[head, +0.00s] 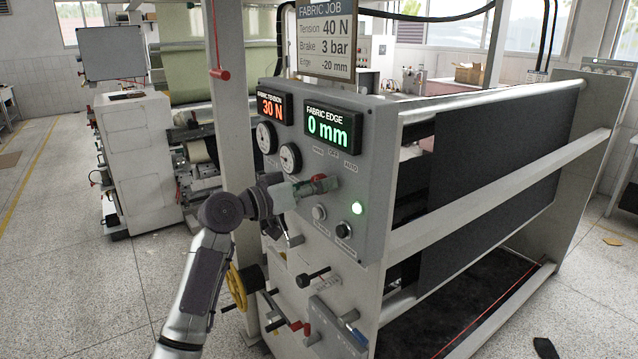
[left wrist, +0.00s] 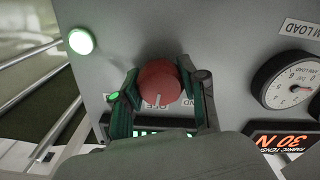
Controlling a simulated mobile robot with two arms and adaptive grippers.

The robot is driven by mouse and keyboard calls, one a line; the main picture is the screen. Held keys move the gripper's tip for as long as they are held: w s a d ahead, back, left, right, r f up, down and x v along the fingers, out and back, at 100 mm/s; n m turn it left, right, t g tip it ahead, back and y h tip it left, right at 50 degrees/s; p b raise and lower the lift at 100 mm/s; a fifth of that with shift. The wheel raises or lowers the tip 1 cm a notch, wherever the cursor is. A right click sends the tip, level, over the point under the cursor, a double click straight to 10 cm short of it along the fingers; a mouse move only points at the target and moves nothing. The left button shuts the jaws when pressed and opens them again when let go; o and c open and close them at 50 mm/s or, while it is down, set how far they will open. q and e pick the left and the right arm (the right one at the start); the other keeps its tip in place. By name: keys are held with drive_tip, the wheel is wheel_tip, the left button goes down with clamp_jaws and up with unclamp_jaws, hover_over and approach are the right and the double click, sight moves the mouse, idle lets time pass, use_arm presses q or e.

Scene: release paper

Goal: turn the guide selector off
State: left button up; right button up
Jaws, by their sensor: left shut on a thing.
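The guide selector is a red round knob (left wrist: 158,80) on the grey control panel (head: 345,262); its red also shows in the head view (head: 322,183). My left gripper (head: 311,187) is at the panel with its fingers on either side of the knob, shut on it. In the left wrist view, a white mark on the knob points down the picture toward the OFF lettering, which is upside down and partly hidden by the gripper. In the head view, the labels above the knob include OFF and AUTO. My right gripper is not in view.
A lit green lamp (head: 357,208) and a black knob (head: 343,230) are below the selector. Gauges (head: 290,157) and a FABRIC EDGE display (head: 331,130) reading 0 mm are above. Red-tipped levers and a yellow handwheel (head: 237,287) sit lower. A black fabric roll machine extends right.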

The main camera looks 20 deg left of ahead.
use_arm(q)
drive_tip(key=shift+f+n, duration=0.1)
drive_tip(key=shift+n, duration=0.4)
drive_tip(key=o, duration=1.1)
drive_tip(key=shift+o, duration=0.2)
drive_tip(key=shift+s+a, duration=0.1)
drive_tip(key=v, duration=1.1)
drive_tip(key=shift+s+a, duration=0.25)
